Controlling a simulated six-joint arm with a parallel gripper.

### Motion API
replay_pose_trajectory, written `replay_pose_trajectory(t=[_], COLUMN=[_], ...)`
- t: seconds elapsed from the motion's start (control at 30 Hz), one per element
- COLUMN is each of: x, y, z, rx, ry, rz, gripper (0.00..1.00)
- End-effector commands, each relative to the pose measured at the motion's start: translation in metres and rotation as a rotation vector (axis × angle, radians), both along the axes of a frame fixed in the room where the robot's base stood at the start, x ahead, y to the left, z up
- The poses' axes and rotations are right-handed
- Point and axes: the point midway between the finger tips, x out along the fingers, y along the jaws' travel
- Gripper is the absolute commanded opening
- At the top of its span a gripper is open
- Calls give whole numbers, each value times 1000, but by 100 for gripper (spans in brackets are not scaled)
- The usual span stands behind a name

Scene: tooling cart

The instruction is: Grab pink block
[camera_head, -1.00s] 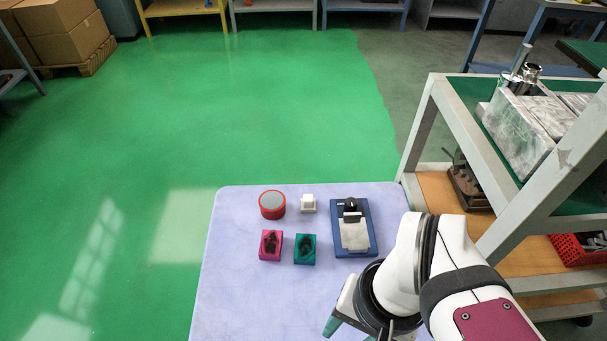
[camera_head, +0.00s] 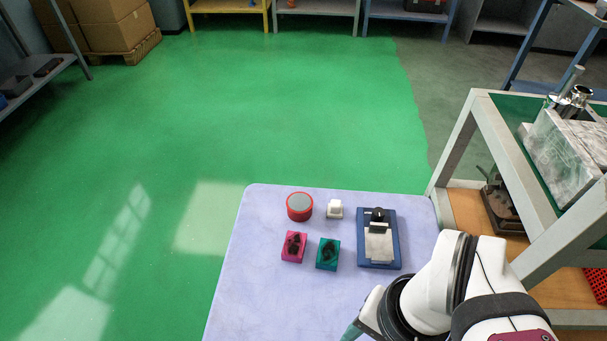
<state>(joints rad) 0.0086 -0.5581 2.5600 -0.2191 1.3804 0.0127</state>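The pink block (camera_head: 293,247) sits on the pale lavender table top (camera_head: 265,300), left of the teal block (camera_head: 328,254). It has a dark hollow or dark piece on its top. Nothing is touching it. My gripper (camera_head: 352,332) shows only partly at the bottom edge, right of and nearer than the pink block and apart from it. One teal fingertip is visible; the rest is cut off or hidden behind my white arm, so its opening cannot be seen.
A red round container with a grey top (camera_head: 299,206) and a small white block (camera_head: 335,209) stand behind the blocks. A blue device with a metal plate (camera_head: 378,240) lies to the right. A shelved cart (camera_head: 480,130) stands at the right. The table's front left is clear.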

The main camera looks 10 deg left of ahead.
Motion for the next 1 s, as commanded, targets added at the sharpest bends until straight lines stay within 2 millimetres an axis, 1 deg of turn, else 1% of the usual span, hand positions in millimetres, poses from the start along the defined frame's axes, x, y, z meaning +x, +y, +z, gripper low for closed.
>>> replay_pose_trajectory(t=[0.2,0.23,0.37,0.4,0.5,0.77,0.83,0.87,0.9,0.97,1.0], x=[0,0,0,0,0,2,15,26,43,71,88], y=[0,0,0,0,0,1,14,25,46,87,115], z=[0,0,0,0,0,-1,-7,-12,-22,-42,-59], rx=[0,0,0,0,0,4,30,48,76,101,84], ry=[0,0,0,0,0,-4,-45,-81,-150,-288,-391], rz=[0,0,0,0,0,15,149,255,435,747,957], gripper=[50,52,75,82,98,98,98,98,98,98,98])
